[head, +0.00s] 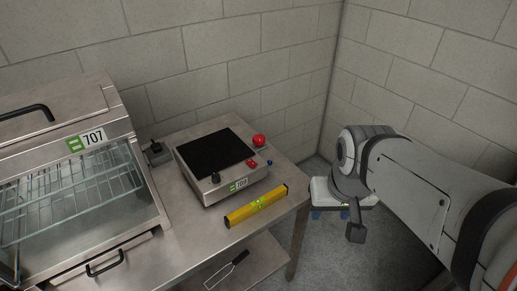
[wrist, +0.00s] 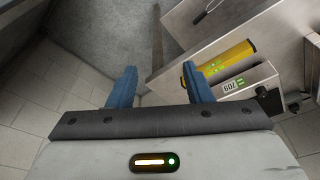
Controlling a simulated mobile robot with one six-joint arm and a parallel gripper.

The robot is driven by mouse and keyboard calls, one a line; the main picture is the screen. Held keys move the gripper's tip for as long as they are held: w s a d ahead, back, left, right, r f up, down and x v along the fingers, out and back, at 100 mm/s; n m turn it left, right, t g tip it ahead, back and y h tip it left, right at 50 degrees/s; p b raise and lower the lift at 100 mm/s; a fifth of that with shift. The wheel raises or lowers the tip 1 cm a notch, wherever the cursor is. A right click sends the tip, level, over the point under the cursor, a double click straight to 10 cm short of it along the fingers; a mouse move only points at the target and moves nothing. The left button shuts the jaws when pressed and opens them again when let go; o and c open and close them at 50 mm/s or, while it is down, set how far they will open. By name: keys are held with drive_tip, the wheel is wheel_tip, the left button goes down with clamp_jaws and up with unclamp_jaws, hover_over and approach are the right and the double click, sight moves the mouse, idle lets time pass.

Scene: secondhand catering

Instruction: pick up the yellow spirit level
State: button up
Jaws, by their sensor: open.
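The yellow spirit level (head: 256,206) lies flat on the metal table, near its front right edge, in front of a black-topped appliance. It also shows in the wrist view (wrist: 226,67), just beyond the right fingertip and outside the jaws. My gripper (wrist: 155,80) has two blue fingers set wide apart with nothing between them. Floor and the table's edge show beyond the gap. In the head view my gripper (head: 331,214) is to the right of the table's end, apart from the level, with its blue fingers mostly hidden under the wrist.
The black-topped appliance (head: 222,162) with knobs and a red button stands close behind the level. A glass-fronted cabinet (head: 80,190) labelled 707 fills the left. A small dark object (head: 156,152) sits between them. A wire-like utensil (head: 227,270) lies on the lower shelf. Block walls close off the back.

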drive_tip(key=w+a+f+m+g, duration=0.1)
drive_tip(key=w+a+f+m, duration=0.3)
drive_tip(key=w, duration=0.5)
drive_tip(key=m+g+b, duration=0.1)
drive_tip(key=m+g, duration=0.1)
drive_tip(key=m, duration=0.5)
hover_over(258, 201)
wheel_tip(258, 201, down, 9)
drive_tip(key=shift+s+a+f, duration=0.1)
drive_tip(key=shift+s+f, duration=0.05)
wheel_tip(258, 201, down, 8)
drive_tip(key=shift+r, duration=0.15)
drive_tip(key=shift+c, duration=0.4)
clamp_jaws()
